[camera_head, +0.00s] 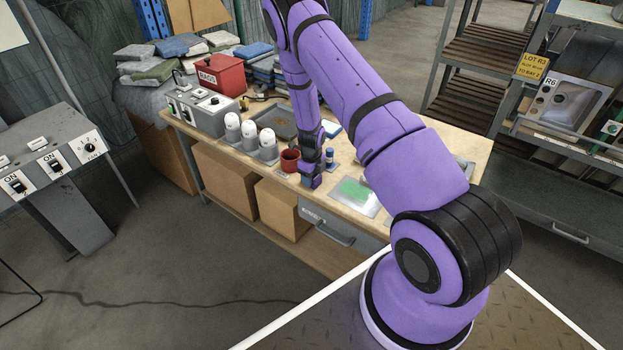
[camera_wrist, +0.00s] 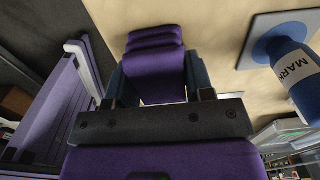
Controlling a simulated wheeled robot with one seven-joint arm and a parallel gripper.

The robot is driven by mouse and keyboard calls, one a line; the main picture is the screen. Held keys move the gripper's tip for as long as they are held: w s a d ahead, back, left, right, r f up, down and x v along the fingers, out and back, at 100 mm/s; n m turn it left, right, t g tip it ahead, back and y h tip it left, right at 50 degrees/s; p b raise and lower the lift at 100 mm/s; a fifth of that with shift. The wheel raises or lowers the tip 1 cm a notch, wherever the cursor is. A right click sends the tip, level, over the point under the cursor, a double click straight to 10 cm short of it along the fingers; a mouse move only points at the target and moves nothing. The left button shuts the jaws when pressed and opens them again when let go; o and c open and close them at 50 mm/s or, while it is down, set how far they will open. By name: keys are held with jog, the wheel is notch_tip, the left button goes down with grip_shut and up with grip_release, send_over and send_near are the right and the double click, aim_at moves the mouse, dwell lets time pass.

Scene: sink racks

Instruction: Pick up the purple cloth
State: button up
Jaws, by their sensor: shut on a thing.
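The purple cloth (camera_wrist: 156,62) shows in the wrist view as a thick folded stack between the two dark blue-grey fingers of my gripper (camera_wrist: 157,82). The fingers press on its left and right sides. In the head view my gripper (camera_head: 311,174) points down at the front edge of the wooden workbench, just right of a red mug. My gripper is shut on the cloth. In the head view the cloth is hard to tell from my purple gripper parts. I cannot tell whether it is clear of the bench top.
A blue-and-white marker bottle (camera_wrist: 294,78) stands close on the right; it also shows in the head view (camera_head: 330,157). The red mug (camera_head: 289,161) is close on the left. A green sheet (camera_head: 355,192) lies to the right, and white-topped bottles (camera_head: 250,136) stand further left.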

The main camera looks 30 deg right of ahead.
jog(key=shift+r, duration=0.15)
jog(key=shift+r, duration=0.9)
jog(key=shift+s+d+r, duration=0.15)
jog(key=shift+r, duration=0.25)
jog(key=shift+s+d+r, duration=0.1)
jog(key=shift+s+r, duration=0.05)
jog(key=shift+r, duration=0.25)
jog(key=s+d, duration=0.3)
jog(key=s, duration=0.1)
jog(key=s+d+r, duration=0.1)
jog(key=s+d, duration=0.1)
jog(key=s, duration=0.2)
jog(key=s+d, duration=0.3)
jog(key=s, duration=0.1)
jog(key=shift+s+d+r, duration=0.15)
jog(key=shift+s+d, duration=0.1)
jog(key=shift+d, duration=0.1)
jog(key=o, duration=0.3)
jog(key=shift+c, duration=1.2)
